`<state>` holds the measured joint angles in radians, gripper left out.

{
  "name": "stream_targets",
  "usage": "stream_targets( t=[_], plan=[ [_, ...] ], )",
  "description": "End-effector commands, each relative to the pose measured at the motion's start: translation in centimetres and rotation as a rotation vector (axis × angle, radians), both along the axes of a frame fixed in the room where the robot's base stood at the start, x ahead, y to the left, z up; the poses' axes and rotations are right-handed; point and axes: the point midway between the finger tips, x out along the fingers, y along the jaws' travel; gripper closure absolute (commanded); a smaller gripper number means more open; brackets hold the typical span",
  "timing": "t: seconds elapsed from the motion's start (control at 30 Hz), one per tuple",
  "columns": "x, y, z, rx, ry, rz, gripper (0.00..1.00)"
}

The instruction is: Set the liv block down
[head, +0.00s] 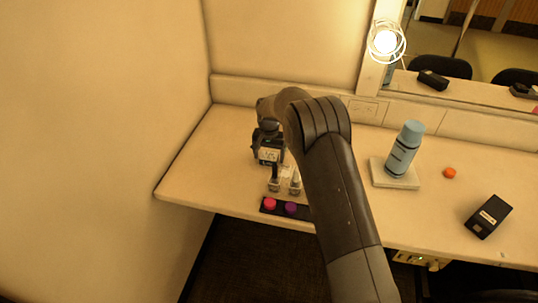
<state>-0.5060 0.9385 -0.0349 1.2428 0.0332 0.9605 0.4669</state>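My gripper (268,138) is at the left part of the counter, pointing down, with my arm reaching across the middle of the view. A small dark block with a white label (269,155) is at its fingertips and looks gripped; I take it as the liv block. The label's dark lettering is too small to read surely. The fingers are dark against the block and hard to make out. I cannot tell whether the block's underside touches the counter (215,160).
Small bottles (274,185) (295,187) and a black strip with pink (270,204) and purple (290,208) discs sit just in front. Right of my arm are a blue bottle (404,150) on a pale slab, an orange cap (449,173) and a black labelled box (488,216). The left counter is clear.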

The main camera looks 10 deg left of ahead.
Motion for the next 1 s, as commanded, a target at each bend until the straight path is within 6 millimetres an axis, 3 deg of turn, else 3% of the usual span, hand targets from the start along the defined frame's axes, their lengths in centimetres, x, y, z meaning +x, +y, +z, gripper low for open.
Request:
stream_targets(
  t=[0.23, 0.37, 0.8, 1.0],
  plan=[
    [0.0, 0.0, 0.1, 0.0, -0.001, 0.0, 0.21],
    [0.1, 0.0, 1.3, 0.002, -0.003, 0.0, 0.21],
    [0.1, 0.0, 10.1, 0.001, -0.002, 0.0, 0.21],
    [0.0, 0.0, 12.0, 0.0, 0.0, 0.0, 0.21]
  ],
)
